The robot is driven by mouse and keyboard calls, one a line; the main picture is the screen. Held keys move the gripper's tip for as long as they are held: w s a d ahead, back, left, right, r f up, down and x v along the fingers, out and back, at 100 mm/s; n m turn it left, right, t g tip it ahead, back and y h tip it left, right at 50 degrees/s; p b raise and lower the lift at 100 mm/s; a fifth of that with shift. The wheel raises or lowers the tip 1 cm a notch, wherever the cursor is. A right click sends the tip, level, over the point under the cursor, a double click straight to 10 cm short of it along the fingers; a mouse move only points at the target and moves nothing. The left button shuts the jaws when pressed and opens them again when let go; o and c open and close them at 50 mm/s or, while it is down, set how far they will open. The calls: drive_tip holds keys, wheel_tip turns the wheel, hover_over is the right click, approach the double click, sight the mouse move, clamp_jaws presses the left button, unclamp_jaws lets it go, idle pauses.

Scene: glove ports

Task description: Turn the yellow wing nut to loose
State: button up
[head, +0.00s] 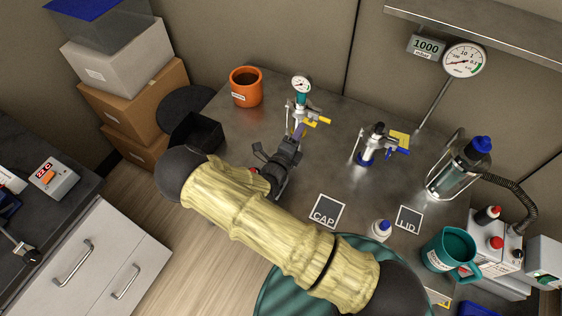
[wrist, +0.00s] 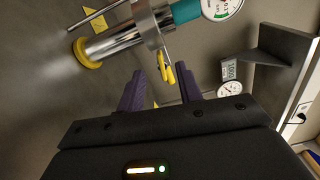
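The yellow wing nut (wrist: 168,75) shows in the wrist view on the clamp collar of a shiny metal fitting (wrist: 112,42) with a teal upper part and a dial gauge. In the head view the yellow wing nut (head: 318,122) is at the right side of this gauge-topped fitting (head: 301,103). My gripper (wrist: 161,80) is open, with its two purple fingers apart. The wing nut appears between the fingertips in the wrist view; I cannot tell whether they touch it. In the head view my gripper (head: 297,133) is just in front of the fitting, partly hiding its base.
A second fitting with a blue wing nut (head: 402,152) stands to the right. An orange mug (head: 246,87) stands behind left. CAP (head: 326,211) and LID (head: 408,219) squares, a small bottle (head: 380,231) and a teal mug (head: 449,249) are toward the front right.

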drive_tip(key=b+v, duration=0.1)
drive_tip(key=v, duration=1.2)
drive_tip(key=shift+b, duration=0.3)
drive_tip(key=shift+s, duration=0.15)
drive_tip(key=s+d+r+m+g+h+p, duration=0.1)
drive_tip(key=s+d+r+m+g, duration=0.2)
drive_tip(key=d+m+g, duration=0.75)
drive_tip(key=s+d+r+m+g+h+p, duration=0.1)
drive_tip(key=s+d+r+m+g+h, duration=0.35)
drive_tip(key=m, duration=1.05)
drive_tip(key=d+r+m+y, duration=0.2)
drive_tip(key=r+m+y, duration=0.3)
drive_tip(key=m, duration=0.6)
drive_tip(key=w+d+r+m+t+y+p, duration=0.1)
drive_tip(key=d+r+m+y, duration=0.2)
drive_tip(key=r+m+y, duration=0.3)
drive_tip(key=m+y, duration=0.1)
drive_tip(key=m, duration=0.4)
drive_tip(key=shift+d, duration=0.15)
